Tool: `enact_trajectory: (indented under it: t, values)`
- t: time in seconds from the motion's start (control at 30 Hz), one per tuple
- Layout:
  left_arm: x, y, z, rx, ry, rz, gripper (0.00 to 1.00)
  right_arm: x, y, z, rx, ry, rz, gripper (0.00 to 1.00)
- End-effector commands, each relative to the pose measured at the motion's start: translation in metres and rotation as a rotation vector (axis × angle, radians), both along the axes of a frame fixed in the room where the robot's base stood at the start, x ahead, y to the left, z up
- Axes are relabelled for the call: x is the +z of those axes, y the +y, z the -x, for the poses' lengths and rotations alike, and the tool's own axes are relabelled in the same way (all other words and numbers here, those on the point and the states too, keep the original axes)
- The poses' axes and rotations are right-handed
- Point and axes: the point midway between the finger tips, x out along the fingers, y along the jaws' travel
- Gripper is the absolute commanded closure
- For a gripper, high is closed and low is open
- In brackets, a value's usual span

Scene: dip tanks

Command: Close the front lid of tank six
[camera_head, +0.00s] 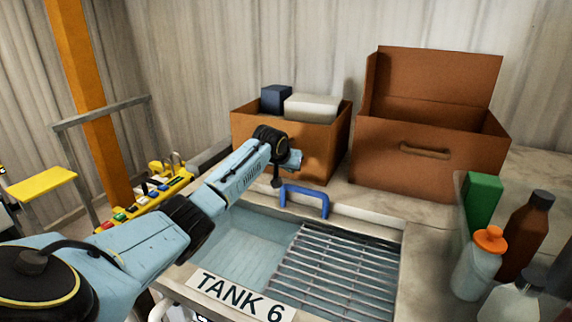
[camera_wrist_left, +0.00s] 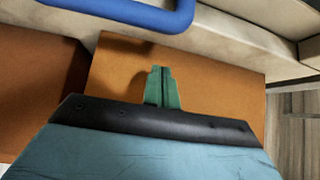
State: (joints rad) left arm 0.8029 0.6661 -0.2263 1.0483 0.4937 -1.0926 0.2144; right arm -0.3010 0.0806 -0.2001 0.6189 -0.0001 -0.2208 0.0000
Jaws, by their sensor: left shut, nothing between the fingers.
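Tank six, with its "TANK 6" label (camera_head: 240,295) on the front rim, stands open at the lower middle of the head view. Pale blue liquid or lining (camera_head: 245,250) shows on its left and a slatted metal grate (camera_head: 335,265) on its right. A blue handle (camera_head: 305,192) stands at the back rim; a blue handle (camera_wrist_left: 130,12) also crosses the top of the wrist view. I cannot make out the front lid clearly. My left gripper (camera_head: 296,160) is above the back rim, near the blue handle and apart from it. Its fingers (camera_wrist_left: 161,88) are together and empty.
An open brown box (camera_head: 310,150) holding a dark blue block and a pale block stands behind the tank. A larger brown box (camera_head: 430,165) has its lid raised. Bottles (camera_head: 525,235) and a green box (camera_head: 481,198) stand at right. A yellow control panel (camera_head: 150,195) is at left.

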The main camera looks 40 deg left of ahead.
Motion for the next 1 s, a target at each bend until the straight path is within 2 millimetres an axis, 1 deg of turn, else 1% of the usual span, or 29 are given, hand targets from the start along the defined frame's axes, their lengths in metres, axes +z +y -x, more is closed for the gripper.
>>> enact_trajectory:
  t: [0.03,0.1,0.37,0.5,0.73,1.0]
  values:
    - [-0.005,0.001,-0.004,0.001,0.001,0.001,1.00,0.000,0.001,-0.005,0.000,-0.008,-0.002,0.44]
    - [-0.010,0.003,-0.009,0.001,0.000,0.002,1.00,-0.001,0.001,-0.007,0.000,-0.013,-0.003,0.44]
    - [-0.026,0.007,-0.021,0.000,0.002,0.001,1.00,-0.005,0.002,-0.007,0.000,-0.012,-0.004,0.44]
    - [-0.026,0.005,-0.009,-0.001,0.002,-0.005,1.00,0.005,0.002,-0.005,0.000,-0.008,-0.004,0.44]
    - [-0.029,-0.002,0.008,0.000,0.002,-0.004,1.00,0.014,0.002,0.000,0.000,-0.002,-0.002,0.44]
    - [-0.032,-0.006,0.017,-0.001,0.001,-0.002,1.00,0.018,0.002,0.001,0.000,0.000,-0.002,0.44]
